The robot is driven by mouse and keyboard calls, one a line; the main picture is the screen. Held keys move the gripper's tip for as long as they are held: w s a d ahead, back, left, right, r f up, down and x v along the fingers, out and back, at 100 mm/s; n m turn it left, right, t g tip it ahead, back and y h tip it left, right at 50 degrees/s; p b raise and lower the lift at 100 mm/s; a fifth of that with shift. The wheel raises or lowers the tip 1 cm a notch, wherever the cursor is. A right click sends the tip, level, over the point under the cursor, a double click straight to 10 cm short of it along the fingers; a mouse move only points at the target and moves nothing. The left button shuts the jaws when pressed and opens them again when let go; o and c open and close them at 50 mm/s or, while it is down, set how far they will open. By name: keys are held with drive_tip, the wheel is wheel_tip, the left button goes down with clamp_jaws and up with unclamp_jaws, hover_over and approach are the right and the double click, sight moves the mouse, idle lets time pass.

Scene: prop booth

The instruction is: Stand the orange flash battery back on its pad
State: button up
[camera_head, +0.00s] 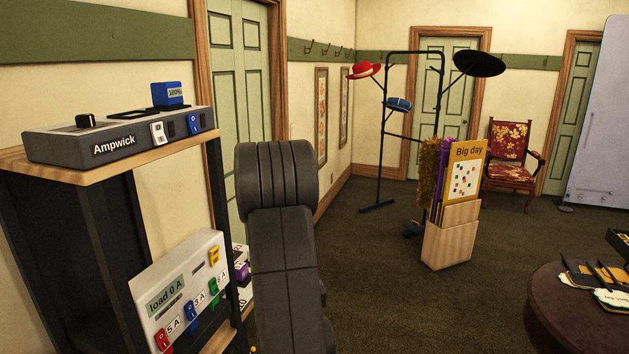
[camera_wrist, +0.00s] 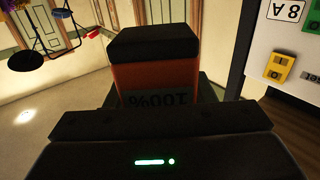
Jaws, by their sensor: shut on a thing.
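The grey Ampwick charger (camera_head: 115,141) sits on the wooden shelf at left. A blue battery (camera_head: 167,94) stands upright on its far part. A dark, bare pad (camera_head: 134,114) lies on top, beside a black knob (camera_head: 86,120).
A hat stand (camera_head: 409,140), a wooden prop box (camera_head: 451,238) and a round brown seat (camera_head: 570,315) stand right. Carpet between is clear.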

drive_tip(key=w+d+f+m+h+b, duration=0.1)
drive_tip(key=d+f+h, duration=0.1)
drive_tip(key=f, duration=0.7)
drive_tip(key=w+d+f+m+h+b, duration=0.1)
drive_tip(key=d+f+m+h, duration=0.1)
drive_tip(key=f, duration=0.6)
drive_tip(key=shift+d+f+t+h, duration=0.3)
drive_tip(key=shift+d+f, duration=0.1)
drive_tip(key=shift+d, duration=0.25)
drive_tip(key=shift+a, duration=0.1)
